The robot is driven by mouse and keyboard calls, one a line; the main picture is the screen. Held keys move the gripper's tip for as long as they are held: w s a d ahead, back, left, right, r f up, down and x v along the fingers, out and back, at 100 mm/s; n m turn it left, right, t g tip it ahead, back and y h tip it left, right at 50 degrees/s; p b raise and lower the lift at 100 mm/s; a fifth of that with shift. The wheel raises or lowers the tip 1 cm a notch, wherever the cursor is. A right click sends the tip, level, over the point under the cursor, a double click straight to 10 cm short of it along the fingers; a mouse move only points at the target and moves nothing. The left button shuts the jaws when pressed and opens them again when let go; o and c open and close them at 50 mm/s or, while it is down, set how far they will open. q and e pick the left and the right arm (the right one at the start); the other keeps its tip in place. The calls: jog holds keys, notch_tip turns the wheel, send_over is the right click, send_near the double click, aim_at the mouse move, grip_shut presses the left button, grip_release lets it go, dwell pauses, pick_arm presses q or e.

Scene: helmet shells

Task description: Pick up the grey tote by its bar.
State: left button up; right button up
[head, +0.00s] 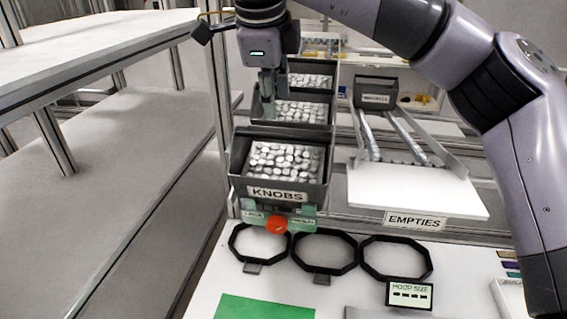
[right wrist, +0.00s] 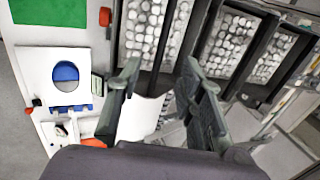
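A dark grey tote (head: 236,172) full of silvery knobs and labelled KNOBS stands at the front of the rack in the head view. More grey totes of silvery pieces stand in a row behind it, and totes also show in the right wrist view (right wrist: 205,22). My right gripper (head: 268,108) points down over the row, near the back of the front tote. In the right wrist view its two fingers (right wrist: 160,72) are apart with nothing held between them. My left gripper is not in view.
A smaller grey tote (head: 376,92) sits at the top of the EMPTIES rails (head: 390,135), to the right. Three black octagonal rings (head: 325,270), a red knob (head: 277,224) and a green mat (head: 262,308) are in front. A white shelf (head: 90,42) stands left.

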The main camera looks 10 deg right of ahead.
aim_at(276, 134)
jog(key=p+x, duration=0.1)
jog(key=x, duration=0.3)
jog(key=p+x, duration=0.1)
jog(key=x, duration=0.3)
jog(key=p+x, duration=0.2)
jog(key=x, duration=0.2)
jog(key=shift+w+a+r, duration=0.15)
jog(key=shift+w, duration=0.1)
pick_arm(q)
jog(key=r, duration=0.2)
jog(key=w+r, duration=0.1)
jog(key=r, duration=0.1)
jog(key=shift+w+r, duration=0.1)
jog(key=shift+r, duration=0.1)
pick_arm(e)
jog(key=shift+s+a, duration=0.1)
jog(key=shift+c, duration=0.6)
grip_shut()
jog(key=shift+r, duration=0.1)
